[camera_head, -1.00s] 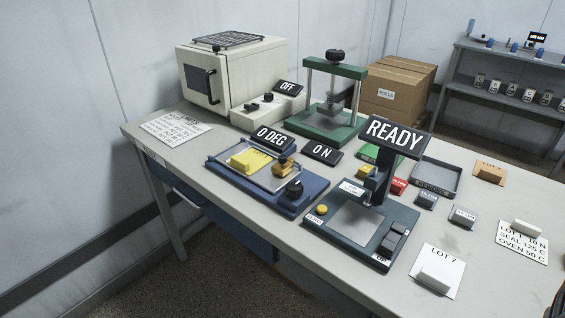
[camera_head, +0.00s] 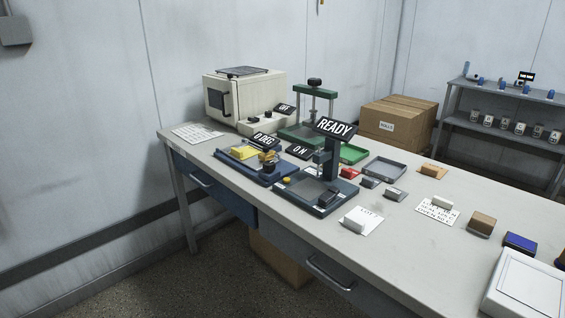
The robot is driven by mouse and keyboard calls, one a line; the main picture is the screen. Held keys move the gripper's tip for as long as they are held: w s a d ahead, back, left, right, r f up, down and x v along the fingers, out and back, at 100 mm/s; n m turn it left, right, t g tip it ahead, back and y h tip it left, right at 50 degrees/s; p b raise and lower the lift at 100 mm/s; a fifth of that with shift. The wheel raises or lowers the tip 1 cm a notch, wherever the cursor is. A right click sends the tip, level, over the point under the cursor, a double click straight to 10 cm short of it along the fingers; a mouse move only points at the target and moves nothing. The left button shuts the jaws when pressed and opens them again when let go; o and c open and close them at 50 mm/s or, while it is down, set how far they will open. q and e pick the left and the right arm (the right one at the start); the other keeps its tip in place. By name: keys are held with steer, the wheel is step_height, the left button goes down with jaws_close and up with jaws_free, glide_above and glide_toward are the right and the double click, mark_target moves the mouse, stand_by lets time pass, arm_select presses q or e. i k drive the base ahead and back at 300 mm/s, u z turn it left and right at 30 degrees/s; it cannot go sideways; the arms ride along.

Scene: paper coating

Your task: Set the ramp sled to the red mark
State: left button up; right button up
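The blue ramp tester (camera_head: 284,178) stands on the table left of centre, with a 0 DEG display (camera_head: 264,139) behind it. A yellow block or pad (camera_head: 242,152) lies on its bed. A small brass-coloured piece (camera_head: 267,156), which looks like the sled, sits to the right of the yellow one, by a dark knob (camera_head: 268,168). It is too small to see its exact seat. I cannot make out a red mark on the ramp. Neither of my grippers is in view.
A dark device with a READY display (camera_head: 335,127) stands right of the ramp. Behind are a green press (camera_head: 315,82), a cream oven (camera_head: 243,95) and cardboard boxes (camera_head: 398,120). Small blocks and cards lie to the right. A white box (camera_head: 527,285) is at the near right corner.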

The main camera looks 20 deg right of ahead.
mark_target(267, 154)
steer(key=u, duration=0.85)
steer(key=i, duration=1.3)
steer(key=z, duration=0.35)
